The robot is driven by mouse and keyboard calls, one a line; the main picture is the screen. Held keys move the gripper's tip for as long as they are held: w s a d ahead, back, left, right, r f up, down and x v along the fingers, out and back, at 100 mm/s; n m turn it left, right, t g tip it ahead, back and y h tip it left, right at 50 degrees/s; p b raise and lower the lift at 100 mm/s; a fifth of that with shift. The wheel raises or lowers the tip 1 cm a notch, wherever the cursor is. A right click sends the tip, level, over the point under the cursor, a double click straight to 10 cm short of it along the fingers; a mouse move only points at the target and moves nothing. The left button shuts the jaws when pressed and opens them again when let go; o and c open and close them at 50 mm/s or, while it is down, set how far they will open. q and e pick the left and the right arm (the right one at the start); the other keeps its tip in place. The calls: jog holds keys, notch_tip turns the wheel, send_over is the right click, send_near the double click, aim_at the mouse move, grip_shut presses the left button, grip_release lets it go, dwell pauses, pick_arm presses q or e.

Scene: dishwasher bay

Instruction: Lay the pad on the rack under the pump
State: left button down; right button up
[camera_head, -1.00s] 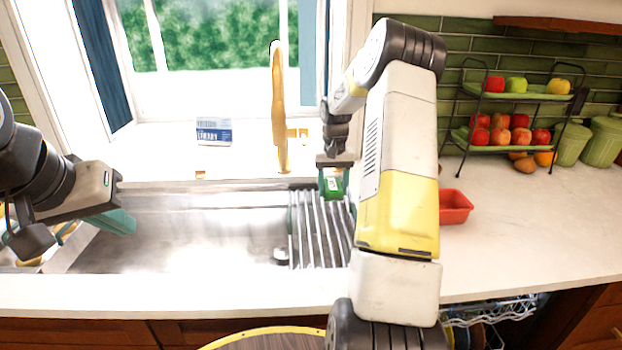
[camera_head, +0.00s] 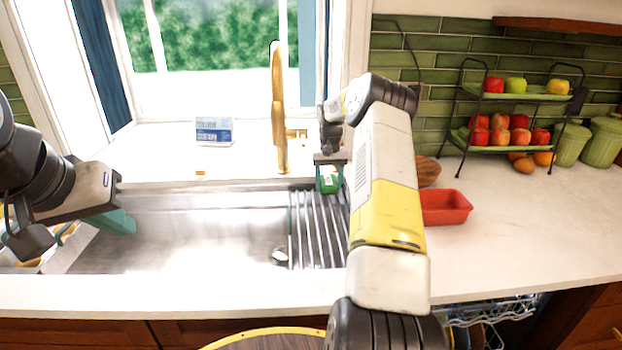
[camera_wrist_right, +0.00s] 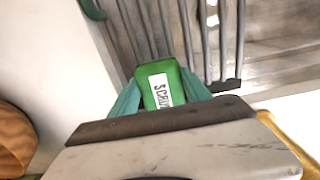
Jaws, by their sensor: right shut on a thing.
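The green scrub pad (camera_head: 328,181) with a white label is held in my right gripper (camera_head: 331,170), above the back right part of the metal rack (camera_head: 308,236). In the right wrist view, the pad (camera_wrist_right: 160,84) sits between the teal fingers of my right gripper (camera_wrist_right: 160,96), with the rack bars (camera_wrist_right: 150,28) beyond it. I cannot tell whether the pad touches the bars. My left gripper (camera_head: 120,221) hangs over the left part of the sink; its finger gap is unclear. I cannot make out a pump for sure.
The rack lies across the right end of the steel sink (camera_head: 190,240). A gold tap (camera_head: 279,110) stands behind it. A blue and white box (camera_head: 214,131) is on the sill. A red tray (camera_head: 445,207) and a fruit stand (camera_head: 512,96) are on the right counter.

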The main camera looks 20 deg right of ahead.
jog(key=shift+f, duration=0.55)
jog(key=o, duration=1.5)
